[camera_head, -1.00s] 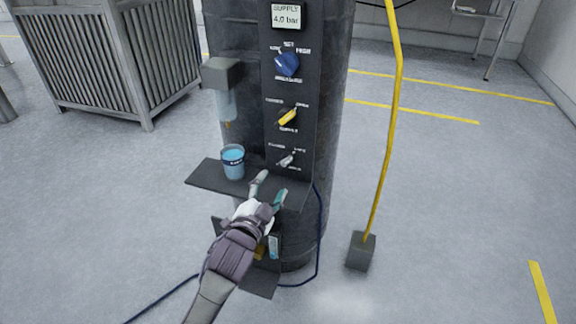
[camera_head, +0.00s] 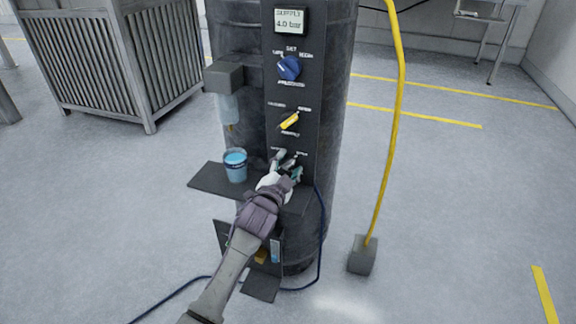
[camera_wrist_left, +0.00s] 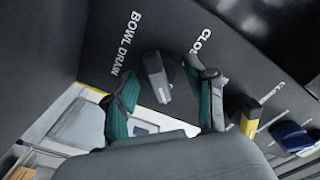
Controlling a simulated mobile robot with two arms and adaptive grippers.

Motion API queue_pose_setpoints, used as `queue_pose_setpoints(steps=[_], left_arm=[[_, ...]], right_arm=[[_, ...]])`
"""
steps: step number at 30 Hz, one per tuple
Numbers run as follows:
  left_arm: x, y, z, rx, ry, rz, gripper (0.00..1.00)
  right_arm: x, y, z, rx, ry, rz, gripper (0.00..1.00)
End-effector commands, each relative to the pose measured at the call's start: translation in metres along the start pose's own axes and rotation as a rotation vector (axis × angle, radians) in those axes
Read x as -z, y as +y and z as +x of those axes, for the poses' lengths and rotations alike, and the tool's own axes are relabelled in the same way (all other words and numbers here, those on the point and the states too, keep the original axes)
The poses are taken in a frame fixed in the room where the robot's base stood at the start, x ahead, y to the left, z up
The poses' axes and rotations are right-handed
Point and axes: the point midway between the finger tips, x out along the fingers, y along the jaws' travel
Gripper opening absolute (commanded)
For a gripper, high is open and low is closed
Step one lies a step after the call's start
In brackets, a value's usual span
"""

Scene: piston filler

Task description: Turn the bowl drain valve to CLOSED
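The bowl drain valve's grey handle (camera_wrist_left: 157,80) sits on the dark panel beside the BOWL DRAIN lettering (camera_wrist_left: 124,50) in the left wrist view. A CLOSED label (camera_wrist_left: 201,41) is partly cut off near the right finger. My left gripper (camera_head: 287,164) is at the lowest valve on the panel in the head view. Its teal-padded fingers are open, one on each side of the handle, with gaps visible in the wrist view. The handle is mostly hidden by the fingers in the head view. My right gripper is not in view.
Above are a yellow supply valve (camera_head: 290,121), a blue pressure knob (camera_head: 289,68) and a display (camera_head: 289,20) reading 4.0 bar. A blue cup (camera_head: 235,166) stands on the shelf (camera_head: 212,181), left of my arm, below the bowl (camera_head: 228,108). A yellow hose (camera_head: 391,130) hangs at right.

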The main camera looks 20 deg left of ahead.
Motion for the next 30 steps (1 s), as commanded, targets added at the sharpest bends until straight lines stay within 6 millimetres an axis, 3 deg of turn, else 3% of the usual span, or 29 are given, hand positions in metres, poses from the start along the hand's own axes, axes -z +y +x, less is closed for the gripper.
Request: queue_pose_setpoints(steps=[1, 9, 20, 30], left_arm=[[0.0, 0.0, 0.0, 0.0, 0.0, 0.0, 0.43], [0.0, 0.0, 0.0, -0.001, 0.0, 0.0, 0.0], [0.001, 0.0, -0.001, -0.001, -0.001, -0.069, 0.0], [0.001, -0.002, -0.001, -0.002, -0.003, -0.33, 0.0]], right_arm=[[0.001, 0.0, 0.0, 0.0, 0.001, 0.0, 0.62], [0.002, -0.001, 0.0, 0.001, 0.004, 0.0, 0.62], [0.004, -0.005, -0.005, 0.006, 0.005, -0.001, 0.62], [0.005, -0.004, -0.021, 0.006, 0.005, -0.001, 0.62]])
